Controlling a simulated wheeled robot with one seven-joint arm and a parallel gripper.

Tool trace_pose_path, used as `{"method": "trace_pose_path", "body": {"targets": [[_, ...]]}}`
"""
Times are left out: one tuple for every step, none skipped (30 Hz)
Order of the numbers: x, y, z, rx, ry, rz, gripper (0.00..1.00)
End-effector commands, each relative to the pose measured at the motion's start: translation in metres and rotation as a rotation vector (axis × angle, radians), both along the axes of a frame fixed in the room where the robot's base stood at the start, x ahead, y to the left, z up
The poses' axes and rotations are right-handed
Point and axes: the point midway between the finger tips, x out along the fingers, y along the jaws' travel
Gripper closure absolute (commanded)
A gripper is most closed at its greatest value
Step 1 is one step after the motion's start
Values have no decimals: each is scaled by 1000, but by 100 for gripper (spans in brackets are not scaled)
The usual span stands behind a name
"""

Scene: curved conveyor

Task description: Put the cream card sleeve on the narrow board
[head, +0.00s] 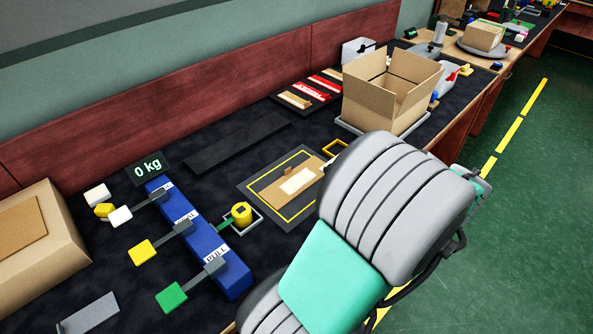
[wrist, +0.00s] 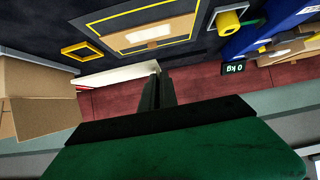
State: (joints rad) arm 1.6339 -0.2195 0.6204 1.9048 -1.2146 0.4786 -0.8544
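A tan card piece with a pale cream patch (head: 297,181) lies flat on the yellow-outlined mat in the head view. It also shows in the wrist view (wrist: 157,33). I cannot tell for sure that it is the cream card sleeve. A long, narrow black board (head: 238,142) lies behind the mat, toward the wall. My gripper (wrist: 158,76) shows in the wrist view with its two dark fingers close together and no clear object between them. A pale strip (wrist: 115,77) appears left of the fingertips; I cannot tell what it is. My arm hides the gripper in the head view.
An open cardboard box (head: 388,90) stands right of the mat. A yellow frame (head: 336,148) lies between them. A blue block with levers (head: 200,235) and a yellow cylinder (head: 241,214) are on the left. A rack with red and cream pieces (head: 312,92) sits at the back.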

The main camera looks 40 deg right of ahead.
Motion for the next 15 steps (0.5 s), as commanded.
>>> {"method": "trace_pose_path", "body": {"targets": [[-3,-1,-1,4,2,-4,100],[-1,0,-2,4,3,-3,100],[5,2,-5,4,3,-1,100],[11,5,-8,5,3,2,100],[18,8,-11,3,4,4,100],[29,12,-16,5,4,5,100],[37,16,-20,5,3,6,100],[46,19,-24,5,4,5,100],[57,23,-29,5,4,5,100],[65,27,-33,4,4,6,100],[73,30,-36,5,4,6,100],[83,34,-42,5,5,5,100],[89,35,-51,8,4,3,100],[93,37,-59,9,5,1,100],[100,40,-68,8,6,0,100]]}}
